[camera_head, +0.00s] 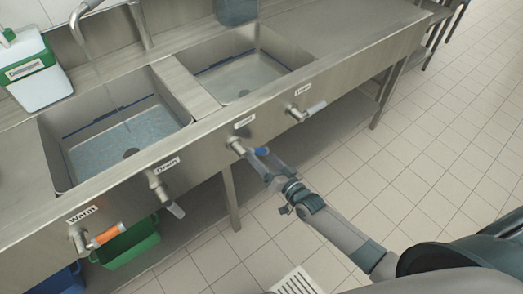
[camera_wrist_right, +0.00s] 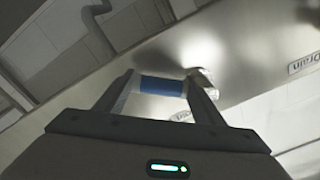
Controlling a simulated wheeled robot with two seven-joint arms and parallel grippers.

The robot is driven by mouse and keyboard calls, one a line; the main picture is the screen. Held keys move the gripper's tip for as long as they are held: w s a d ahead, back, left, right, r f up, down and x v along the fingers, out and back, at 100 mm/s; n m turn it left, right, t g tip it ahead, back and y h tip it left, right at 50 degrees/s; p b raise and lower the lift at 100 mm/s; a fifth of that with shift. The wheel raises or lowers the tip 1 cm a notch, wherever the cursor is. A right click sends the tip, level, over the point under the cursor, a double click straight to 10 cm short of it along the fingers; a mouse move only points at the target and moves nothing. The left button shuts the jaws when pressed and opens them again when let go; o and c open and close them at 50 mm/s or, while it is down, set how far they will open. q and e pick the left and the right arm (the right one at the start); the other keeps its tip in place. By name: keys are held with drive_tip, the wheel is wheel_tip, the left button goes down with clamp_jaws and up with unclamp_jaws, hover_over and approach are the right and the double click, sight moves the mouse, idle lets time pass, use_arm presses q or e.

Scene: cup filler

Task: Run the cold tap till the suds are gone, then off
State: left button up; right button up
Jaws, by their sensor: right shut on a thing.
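The cold tap (camera_head: 236,146) sits on the sink's front panel, under a label too small to read surely. Its blue handle (camera_wrist_right: 162,86) lies between the fingers of my right gripper (camera_head: 262,158), which is shut on it. The wrist view shows the same gripper (camera_wrist_right: 163,92) with a finger at each end of the blue part. The left basin (camera_head: 60,150) holds pale, speckled bluish water (camera_head: 125,145) around a dark drain spot; I cannot tell whether the speckle is suds. A faint thin line drops from the spout (camera_head: 78,35) above it. My left gripper is out of view.
The warm tap (camera_head: 105,234) has an orange handle. Drain taps (camera_head: 165,192) and (camera_head: 305,110) flank the cold tap. The right basin (camera_head: 245,75) looks shallowly filled. A green and white container (camera_head: 35,70) stands at left; a green bin (camera_head: 130,245) is below. The tiled floor is open.

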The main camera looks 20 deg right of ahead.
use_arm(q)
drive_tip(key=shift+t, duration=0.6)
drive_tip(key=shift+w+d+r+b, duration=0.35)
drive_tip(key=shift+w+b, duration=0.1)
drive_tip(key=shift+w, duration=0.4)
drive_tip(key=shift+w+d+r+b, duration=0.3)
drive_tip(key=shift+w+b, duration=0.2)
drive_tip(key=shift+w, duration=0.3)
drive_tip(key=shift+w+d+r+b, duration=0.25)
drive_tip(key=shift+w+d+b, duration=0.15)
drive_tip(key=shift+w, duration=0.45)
use_arm(e)
drive_tip(key=shift+s+a+f+m, duration=0.4)
drive_tip(key=shift+a+m, duration=0.4)
drive_tip(key=shift+m, duration=0.75)
drive_tip(key=shift+s+a+f+m, duration=0.2)
drive_tip(key=shift+a+f+m, duration=0.5)
drive_tip(key=shift+m, duration=0.9)
drive_tip(key=shift+s+a+f+m, duration=0.3)
drive_tip(key=shift+a+m, duration=0.65)
drive_tip(key=shift+m, duration=0.6)
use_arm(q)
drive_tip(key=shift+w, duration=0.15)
use_arm(e)
drive_tip(key=o, duration=1.5)
drive_tip(key=shift+s, duration=0.1)
